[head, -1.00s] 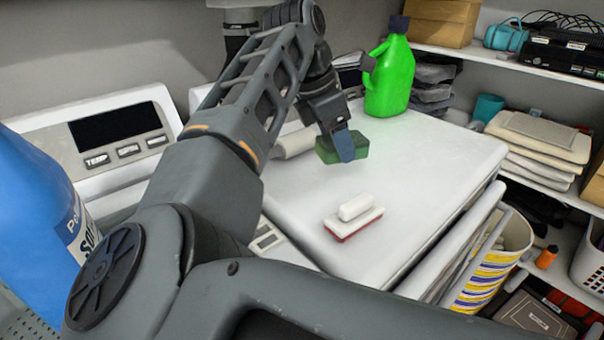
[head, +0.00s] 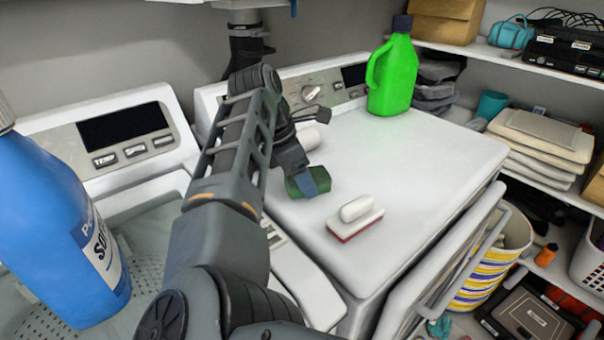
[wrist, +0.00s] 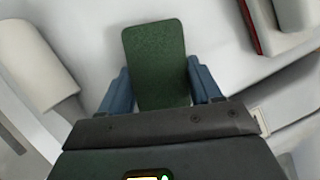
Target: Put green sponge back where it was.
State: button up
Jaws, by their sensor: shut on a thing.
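The green sponge (head: 300,184) is in my gripper (head: 312,182), over the front left part of the white machine top (head: 420,160). In the wrist view the sponge (wrist: 155,62) sits between the two blue fingers of my gripper (wrist: 160,88), which are shut on its sides. I cannot tell whether the sponge touches the top or hangs just above it. A white-handled brush with a red base (head: 355,217) lies to the right of the sponge, apart from it.
A white roll (head: 303,139) lies behind my gripper; it also shows in the wrist view (wrist: 35,60). A green jug (head: 393,75) stands at the back of the top. A blue bottle (head: 60,215) stands at left. The right part of the top is clear.

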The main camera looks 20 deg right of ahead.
jog(key=shift+f, duration=0.15)
jog(key=o, duration=0.9)
jog(key=shift+o, duration=0.2)
jog(key=shift+r, duration=0.25)
jog(key=shift+a+r, duration=0.2)
jog(key=shift+r, duration=0.1)
jog(key=b+v, duration=0.2)
jog(key=v, duration=0.9)
